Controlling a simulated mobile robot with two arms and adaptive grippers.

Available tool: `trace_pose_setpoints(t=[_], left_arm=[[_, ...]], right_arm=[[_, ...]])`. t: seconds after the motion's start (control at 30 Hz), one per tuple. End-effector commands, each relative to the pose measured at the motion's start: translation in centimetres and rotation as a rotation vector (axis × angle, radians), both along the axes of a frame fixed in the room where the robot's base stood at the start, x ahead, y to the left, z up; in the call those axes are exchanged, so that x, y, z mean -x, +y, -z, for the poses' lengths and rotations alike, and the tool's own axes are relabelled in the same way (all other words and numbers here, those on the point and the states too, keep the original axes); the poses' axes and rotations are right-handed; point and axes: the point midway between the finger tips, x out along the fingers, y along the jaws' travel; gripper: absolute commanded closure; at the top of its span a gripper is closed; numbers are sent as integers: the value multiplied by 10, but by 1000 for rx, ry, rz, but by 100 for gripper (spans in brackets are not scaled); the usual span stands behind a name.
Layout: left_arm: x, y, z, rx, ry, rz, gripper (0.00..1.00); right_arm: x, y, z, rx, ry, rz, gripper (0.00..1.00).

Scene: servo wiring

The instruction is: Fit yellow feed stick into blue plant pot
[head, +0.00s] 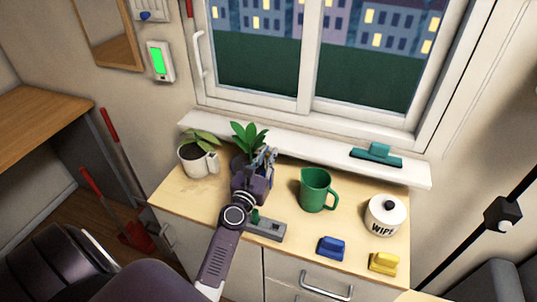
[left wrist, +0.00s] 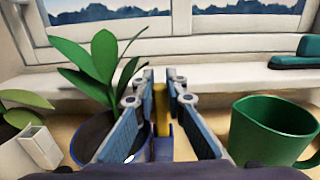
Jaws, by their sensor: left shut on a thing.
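The blue plant pot (head: 237,162), dark blue with a leafy green plant, stands at the back of the wooden counter, partly hidden behind my left gripper (head: 266,157) in the head view. In the left wrist view the pot (left wrist: 88,138) is left of and partly behind the fingers. My left gripper (left wrist: 162,88) is shut on the yellow feed stick (left wrist: 162,108), which stands roughly upright between the fingers. The stick appears right of the pot and apart from the soil; its lower end is hidden. My right gripper is not in view.
A white pot (head: 191,161) with a plant stands left. A green mug (head: 315,190) is close on the right, with a wipes canister (head: 385,217) beyond. Blue (head: 331,248) and yellow (head: 383,263) blocks lie near the front edge. The window sill (head: 310,150) runs behind.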

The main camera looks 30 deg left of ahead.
Motion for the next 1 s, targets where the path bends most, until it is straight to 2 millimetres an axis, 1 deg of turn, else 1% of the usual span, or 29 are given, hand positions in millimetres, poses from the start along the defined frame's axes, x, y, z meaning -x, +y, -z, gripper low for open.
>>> trace_pose_setpoints(t=[0.93, 0.97, 1.0], left_arm=[[0, 0, 25, 0, 0, 0, 100], [0, 0, 24, 0, 0, 0, 86], [0, 0, 23, 0, 0, 0, 82]], right_arm=[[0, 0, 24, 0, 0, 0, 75], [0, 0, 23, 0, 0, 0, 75], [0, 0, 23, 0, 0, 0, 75]])
